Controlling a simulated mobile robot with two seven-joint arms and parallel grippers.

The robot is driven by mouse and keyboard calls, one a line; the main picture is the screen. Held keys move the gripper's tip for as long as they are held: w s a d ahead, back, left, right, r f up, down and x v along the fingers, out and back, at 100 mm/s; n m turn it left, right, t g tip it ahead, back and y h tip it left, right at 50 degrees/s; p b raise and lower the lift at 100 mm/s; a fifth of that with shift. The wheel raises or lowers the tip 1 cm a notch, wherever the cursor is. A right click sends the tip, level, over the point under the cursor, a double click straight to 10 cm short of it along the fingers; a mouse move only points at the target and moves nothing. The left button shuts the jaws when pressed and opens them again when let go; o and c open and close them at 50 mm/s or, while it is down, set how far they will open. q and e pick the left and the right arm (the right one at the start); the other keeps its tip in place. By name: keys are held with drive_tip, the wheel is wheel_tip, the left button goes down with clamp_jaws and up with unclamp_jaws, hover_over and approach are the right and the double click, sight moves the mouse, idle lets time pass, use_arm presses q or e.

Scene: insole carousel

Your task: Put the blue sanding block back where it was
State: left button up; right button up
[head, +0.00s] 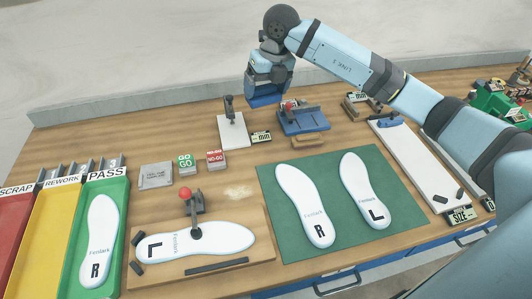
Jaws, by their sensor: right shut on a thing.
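My right gripper (268,85) points down over the back of the bench, left of the blue fixture. It is shut on the blue sanding block (265,101), which shows below the fingers. The gripper hides the block's upper part. I cannot tell whether the block touches the bench or hangs just above it. My left gripper is not in view.
A blue fixture (303,121) with a red knob stands right of the block. A white-based gauge (233,132) stands left. A green mat (338,222) holds two insoles. A clamp board (225,274) holds another. Scrap, rework and pass trays (122,190) are at left.

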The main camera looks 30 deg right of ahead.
drive_tip(key=shift+d+m, duration=0.35)
drive_tip(key=shift+m, duration=0.55)
drive_tip(key=s+d+x, duration=0.1)
drive_tip(key=x, duration=0.5)
drive_tip(key=s+x, duration=0.1)
drive_tip(key=x, duration=0.5)
drive_tip(key=s+d+f+x, duration=0.1)
drive_tip(key=x, duration=0.6)
drive_tip(key=shift+d+p, duration=0.3)
drive_tip(key=shift+p, duration=0.1)
drive_tip(key=shift+f, duration=0.1)
drive_tip(key=shift+f, duration=0.1)
drive_tip(key=o, duration=1)
drive_tip(key=v, duration=1.2)
drive_tip(key=shift+a+b, duration=0.15)
drive_tip(key=shift+b, duration=0.2)
